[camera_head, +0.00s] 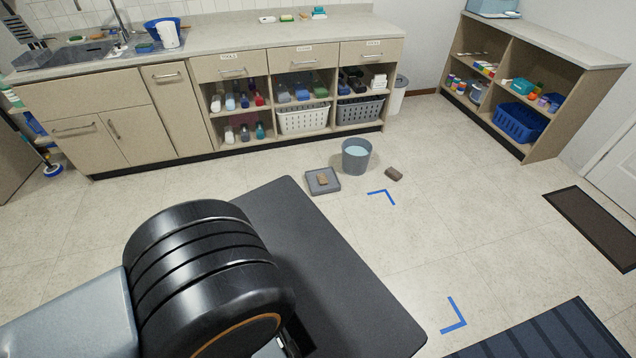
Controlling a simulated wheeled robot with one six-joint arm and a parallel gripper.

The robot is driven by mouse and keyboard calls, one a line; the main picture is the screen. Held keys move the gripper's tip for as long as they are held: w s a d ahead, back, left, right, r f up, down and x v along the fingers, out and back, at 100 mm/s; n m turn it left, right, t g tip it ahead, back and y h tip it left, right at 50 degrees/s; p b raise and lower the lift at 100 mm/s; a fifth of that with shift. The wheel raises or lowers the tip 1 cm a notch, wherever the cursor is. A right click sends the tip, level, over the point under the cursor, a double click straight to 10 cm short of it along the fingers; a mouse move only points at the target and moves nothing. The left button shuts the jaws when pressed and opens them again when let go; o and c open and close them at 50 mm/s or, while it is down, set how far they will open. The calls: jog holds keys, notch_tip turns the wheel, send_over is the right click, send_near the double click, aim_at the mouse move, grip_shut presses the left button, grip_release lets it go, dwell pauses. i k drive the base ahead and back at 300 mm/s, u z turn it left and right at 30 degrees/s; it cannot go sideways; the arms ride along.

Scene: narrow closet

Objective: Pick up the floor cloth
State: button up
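A small brown-grey folded item (393,174) lies on the floor just right of the bucket; it may be the floor cloth, but it is too small to be sure. Another small brown item (322,180) lies on a flat grey tray (331,188) left of the bucket. The grey bucket (356,157) stands upright between them and holds pale blue water. My arm fills the lower left of the view. My gripper cannot be made out, and both brown items are clear of my arm.
A counter (190,52) with a sink and open shelves runs along the back. A shelf unit (546,50) stands at the right. Blue corner marks (382,195) and a striped mat (545,335) are on the floor. The floor at centre right is mostly clear.

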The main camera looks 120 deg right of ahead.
aim_at(322, 178)
jog(key=z, duration=4.25)
jog(key=i, duration=0.45)
jog(key=z, duration=0.55)
jog(key=k, duration=0.7)
jog(key=u, duration=0.4)
jog(key=i, duration=0.35)
